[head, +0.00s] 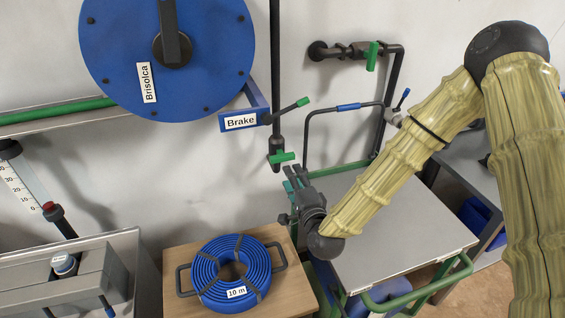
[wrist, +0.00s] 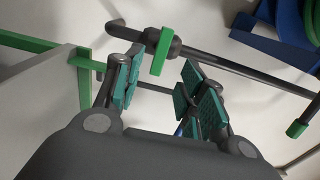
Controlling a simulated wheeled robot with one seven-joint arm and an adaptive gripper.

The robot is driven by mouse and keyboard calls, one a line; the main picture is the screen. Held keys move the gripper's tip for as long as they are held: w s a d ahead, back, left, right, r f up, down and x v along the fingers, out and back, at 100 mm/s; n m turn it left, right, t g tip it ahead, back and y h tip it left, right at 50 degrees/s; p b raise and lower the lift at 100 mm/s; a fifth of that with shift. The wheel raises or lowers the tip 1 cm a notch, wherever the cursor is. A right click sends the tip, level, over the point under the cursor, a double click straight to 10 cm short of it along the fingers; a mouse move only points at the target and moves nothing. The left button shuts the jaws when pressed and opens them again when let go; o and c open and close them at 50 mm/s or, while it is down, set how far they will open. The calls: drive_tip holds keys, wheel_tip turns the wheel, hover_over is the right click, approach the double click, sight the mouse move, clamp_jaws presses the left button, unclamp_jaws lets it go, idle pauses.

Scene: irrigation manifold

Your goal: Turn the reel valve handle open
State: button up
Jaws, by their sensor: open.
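A green lever handle (head: 282,157) sits on a valve near the lower end of the dark vertical pipe, right of the blue reel; I take it for the reel valve handle. It lies crosswise to the pipe. In the wrist view the green handle (wrist: 161,51) also lies across its dark pipe, beyond the gap between my fingers. My gripper (head: 292,178) is open and empty, just below the handle in the head view. Its teal finger pads (wrist: 160,85) are spread apart, with the handle not held. Contact between them cannot be told.
The blue reel (head: 205,60) hangs upper left, with a brake lever (head: 290,110) and "Brake" label beside the pipe. Another green-handled valve (head: 372,56) is on the wall. A wooden table (head: 178,255) holds a coiled blue hose (head: 212,290). A grey-topped cart (head: 400,235) stands under my arm.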

sight(283, 160)
drive_tip(key=p+x, duration=0.2)
drive_tip(key=x, duration=0.8)
drive_tip(key=shift+w, duration=0.15)
drive_tip(key=shift+c, duration=0.2)
clamp_jaws()
